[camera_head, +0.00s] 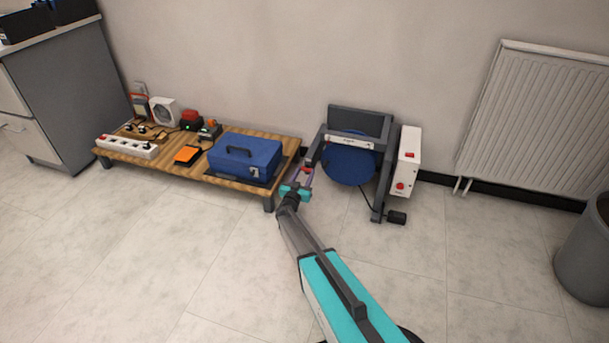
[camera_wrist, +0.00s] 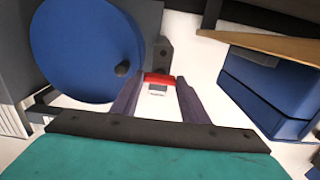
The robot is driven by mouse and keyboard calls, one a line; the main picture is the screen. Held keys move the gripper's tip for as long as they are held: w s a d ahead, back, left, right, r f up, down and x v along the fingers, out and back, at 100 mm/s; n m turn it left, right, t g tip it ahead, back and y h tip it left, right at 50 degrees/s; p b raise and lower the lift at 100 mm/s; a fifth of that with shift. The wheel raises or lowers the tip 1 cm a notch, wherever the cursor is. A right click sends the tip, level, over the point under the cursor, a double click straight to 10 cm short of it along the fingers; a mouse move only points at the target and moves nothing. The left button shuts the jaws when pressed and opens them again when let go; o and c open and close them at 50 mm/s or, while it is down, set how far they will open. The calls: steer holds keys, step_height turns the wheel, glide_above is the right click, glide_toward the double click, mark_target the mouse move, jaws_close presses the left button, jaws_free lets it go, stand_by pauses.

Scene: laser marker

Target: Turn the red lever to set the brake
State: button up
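The red lever (camera_wrist: 158,79) shows in the wrist view, beside the blue round disc, with a small pale part just below it. In the head view a small red spot near my fingertips appears to be this lever, but it is largely hidden. My gripper (camera_head: 304,174) is at the left side of the dark-framed machine (camera_head: 360,120) in the head view. In the wrist view my gripper (camera_wrist: 158,82) is open, its two fingers apart with the red lever between or just beyond their tips. I cannot tell whether they touch it. The machine's blue disc (camera_head: 348,160) also shows in the wrist view (camera_wrist: 85,50).
A low wooden table (camera_head: 225,182) stands left of my gripper, bearing a blue toolbox (camera_head: 245,157), a white power strip (camera_head: 128,147) and other devices. A white control box (camera_head: 407,165) is on the machine's right. A radiator (camera_head: 535,120) and a grey bin (camera_head: 585,250) stand further right.

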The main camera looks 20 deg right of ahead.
steer(key=c, duration=0.4)
steer(key=shift+m, duration=0.4)
steer(key=shift+m+b, duration=1.95)
steer(key=shift+m, duration=6.65)
steer(key=o, duration=1)
